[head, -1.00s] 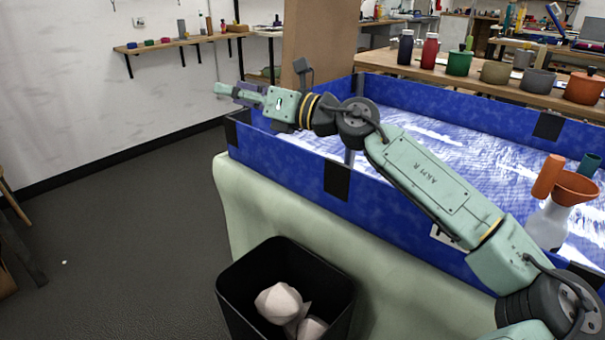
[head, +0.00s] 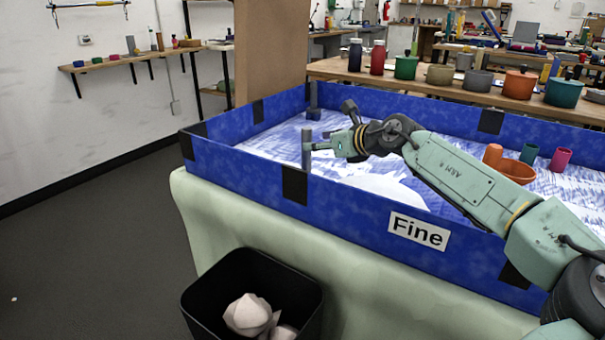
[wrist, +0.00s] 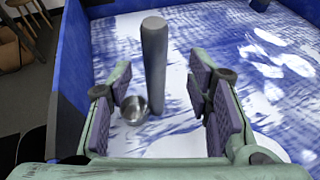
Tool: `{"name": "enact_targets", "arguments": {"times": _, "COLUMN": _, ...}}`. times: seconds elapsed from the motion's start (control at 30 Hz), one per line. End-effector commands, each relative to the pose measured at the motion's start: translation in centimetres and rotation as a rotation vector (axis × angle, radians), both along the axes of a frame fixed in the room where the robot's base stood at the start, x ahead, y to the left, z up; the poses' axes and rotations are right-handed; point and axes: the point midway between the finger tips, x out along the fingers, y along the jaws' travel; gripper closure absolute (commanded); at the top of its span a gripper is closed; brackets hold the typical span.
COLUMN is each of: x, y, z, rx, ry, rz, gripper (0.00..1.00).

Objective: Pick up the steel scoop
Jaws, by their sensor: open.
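The steel scoop shows in the wrist view as a shiny round bowl (wrist: 134,109) beside the foot of an upright grey rod (wrist: 154,60), which looks like its handle. The same grey rod (head: 306,150) shows in the head view, upright inside the blue-walled tray (head: 240,170). My gripper (wrist: 166,98) is open and empty. In the wrist view its padded fingers lie left and right of the rod and bowl. In the head view my gripper (head: 318,147) is at the rod. Whether a finger touches it, I cannot tell.
The tray's blue walls surround the white and blue streaked floor. An orange funnel-like bowl (head: 518,173), a teal cup (head: 528,153) and a pink cup (head: 560,158) stand to the right. A black bin (head: 215,300) stands in front. A bench with several pots is behind.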

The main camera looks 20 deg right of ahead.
Motion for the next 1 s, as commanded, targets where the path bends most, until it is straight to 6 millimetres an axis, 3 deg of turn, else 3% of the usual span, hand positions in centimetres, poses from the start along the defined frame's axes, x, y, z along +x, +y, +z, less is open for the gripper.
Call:
{"name": "enact_targets", "arguments": {"times": 0.3, "x": 3.8, "y": 2.0, "z": -1.2, "rx": 0.002, "ry": 0.001, "rz": 0.002, "gripper": 0.54}}
{"name": "enact_targets", "arguments": {"times": 0.63, "x": 4.4, "y": 2.1, "z": -1.6, "rx": 0.002, "ry": -0.001, "rz": 0.001, "gripper": 0.54}}
{"name": "enact_targets", "arguments": {"times": 1.0, "x": 4.4, "y": 2.1, "z": -1.6, "rx": 0.002, "ry": -0.001, "rz": 0.001, "gripper": 0.79}}
